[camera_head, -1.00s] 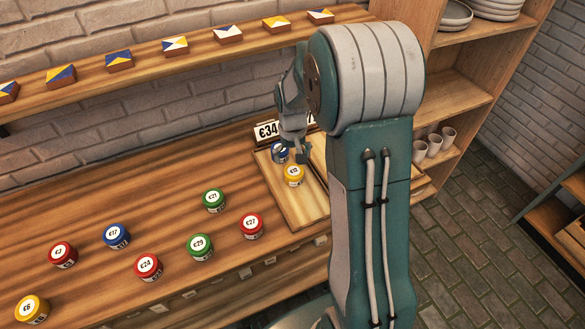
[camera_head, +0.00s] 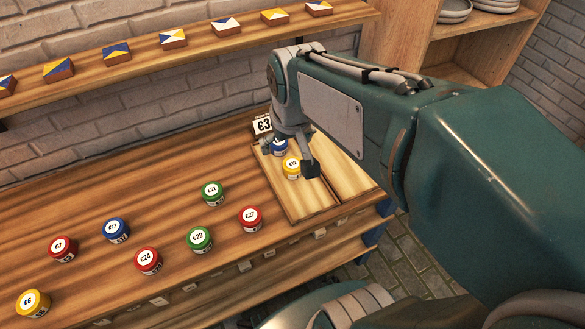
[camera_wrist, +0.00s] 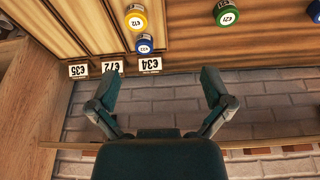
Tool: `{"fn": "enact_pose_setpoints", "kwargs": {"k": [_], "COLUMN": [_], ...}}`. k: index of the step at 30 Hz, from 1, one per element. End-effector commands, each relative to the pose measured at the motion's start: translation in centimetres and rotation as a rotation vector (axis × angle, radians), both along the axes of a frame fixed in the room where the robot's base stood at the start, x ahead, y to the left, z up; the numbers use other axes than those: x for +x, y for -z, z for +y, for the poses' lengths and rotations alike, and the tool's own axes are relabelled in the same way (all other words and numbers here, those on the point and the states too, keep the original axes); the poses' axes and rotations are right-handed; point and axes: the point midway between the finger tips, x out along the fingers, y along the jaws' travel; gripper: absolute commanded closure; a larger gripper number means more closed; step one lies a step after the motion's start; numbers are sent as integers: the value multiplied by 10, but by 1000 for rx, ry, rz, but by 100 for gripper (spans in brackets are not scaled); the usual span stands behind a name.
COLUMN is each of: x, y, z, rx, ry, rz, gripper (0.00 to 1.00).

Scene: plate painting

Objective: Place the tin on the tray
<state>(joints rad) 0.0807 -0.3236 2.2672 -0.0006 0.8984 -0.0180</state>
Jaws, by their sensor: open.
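A wooden tray (camera_head: 317,211) stands at the right end of the counter. A yellow tin (camera_head: 291,168) and a blue tin (camera_head: 280,147) stand upright in it, close together. In the wrist view, the yellow tin (camera_wrist: 135,20) and the blue tin (camera_wrist: 144,44) are at the top, beyond my fingers. My gripper (camera_wrist: 160,82) is open with nothing between its fingers. In the head view, my gripper (camera_head: 290,158) is at the two tins and partly covers them. Whether it touches either is unclear.
Several tins stand left on the counter, including a red tin (camera_head: 250,219), a green tin (camera_head: 212,194) and a yellow tin (camera_head: 33,304). A price sign (camera_head: 263,125) stands behind the tray. A shelf (camera_head: 200,55) with patterned blocks runs above. Bare counter lies between tins and tray.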

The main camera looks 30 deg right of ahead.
Motion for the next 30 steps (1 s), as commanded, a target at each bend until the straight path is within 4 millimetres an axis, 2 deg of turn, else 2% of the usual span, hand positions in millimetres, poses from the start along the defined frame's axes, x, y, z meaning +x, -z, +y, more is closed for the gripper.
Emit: {"fn": "enact_pose_setpoints", "kwargs": {"k": [1,6,12,16,30], "x": [-15,-58,-89,-94,-93], "y": [-7,-18,-19,-18,-18], "z": [5,18,25,26,26], "rx": [-2,-3,-1,0,0], "ry": [-11,-40,-61,-64,-64], "rz": [-32,-120,-184,-193,-192], "gripper": [0,0,0,0,0]}}
